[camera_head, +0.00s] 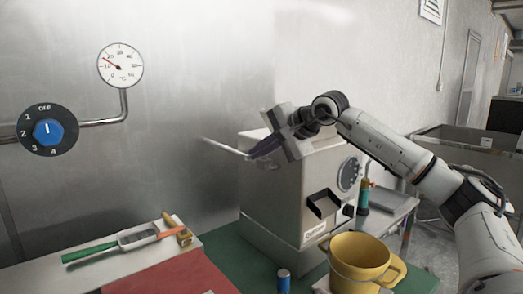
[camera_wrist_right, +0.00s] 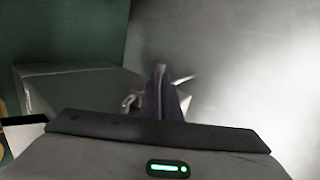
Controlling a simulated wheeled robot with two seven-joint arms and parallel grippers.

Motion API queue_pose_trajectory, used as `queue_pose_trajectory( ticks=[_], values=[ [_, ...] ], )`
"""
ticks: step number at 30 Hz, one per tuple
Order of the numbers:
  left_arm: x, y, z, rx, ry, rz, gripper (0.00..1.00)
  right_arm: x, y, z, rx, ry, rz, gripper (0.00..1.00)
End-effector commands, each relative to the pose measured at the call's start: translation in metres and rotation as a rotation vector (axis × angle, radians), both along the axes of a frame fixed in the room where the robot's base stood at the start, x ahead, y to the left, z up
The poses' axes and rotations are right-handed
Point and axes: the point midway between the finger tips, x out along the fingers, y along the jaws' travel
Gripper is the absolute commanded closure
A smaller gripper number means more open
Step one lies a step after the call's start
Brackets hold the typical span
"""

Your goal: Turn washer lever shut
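The washer lever (camera_head: 222,146) looks like a thin silver rod at the upper left of the grey boxy machine (camera_head: 272,205). It sticks out to the left. My right gripper (camera_head: 256,152) is at the machine's upper left edge, its dark fingers pointing down-left at the rod's inner end. In the wrist view the right gripper's fingers (camera_wrist_right: 162,92) are together. Pale metal, seemingly the lever (camera_wrist_right: 182,79), shows on their right, and a small hooked part shows on their left. Touch is unclear, and the fingers hide part of the rod. My left gripper is not in view.
A yellow bucket (camera_head: 358,258) stands in front of the machine, with a small blue can (camera_head: 284,281) beside it. A tool with green and orange handles (camera_head: 130,240) lies on the left counter. A blue dial (camera_head: 48,132) and a gauge (camera_head: 120,65) are on the steel wall.

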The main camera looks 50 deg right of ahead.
Motion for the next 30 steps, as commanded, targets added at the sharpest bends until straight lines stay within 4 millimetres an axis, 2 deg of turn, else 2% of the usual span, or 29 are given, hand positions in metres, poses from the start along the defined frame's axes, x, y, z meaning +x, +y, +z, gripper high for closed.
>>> queue_pose_trajectory(
  ticks=[1, 6, 16, 20, 24, 26, 30],
  values=[
    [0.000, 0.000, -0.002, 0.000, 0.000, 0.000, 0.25, 0.002, 0.004, -0.007, 0.007, 0.004, 0.010, 1.00],
    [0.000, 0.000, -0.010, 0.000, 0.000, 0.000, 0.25, -0.004, 0.000, -0.009, 0.007, 0.005, 0.009, 1.00],
    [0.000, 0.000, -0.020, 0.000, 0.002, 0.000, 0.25, -0.015, -0.007, -0.007, 0.005, 0.011, 0.003, 1.00],
    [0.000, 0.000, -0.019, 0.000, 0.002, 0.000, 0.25, -0.019, -0.003, 0.002, 0.003, 0.007, 0.008, 1.00],
    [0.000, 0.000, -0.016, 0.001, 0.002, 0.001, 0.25, -0.028, 0.010, 0.020, 0.004, 0.002, 0.022, 1.00],
    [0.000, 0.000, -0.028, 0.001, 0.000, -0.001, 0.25, -0.039, 0.012, 0.023, 0.000, -0.001, 0.020, 1.00],
    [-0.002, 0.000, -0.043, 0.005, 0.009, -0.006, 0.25, -0.066, 0.018, 0.041, 0.002, -0.003, 0.022, 1.00]
  ],
)
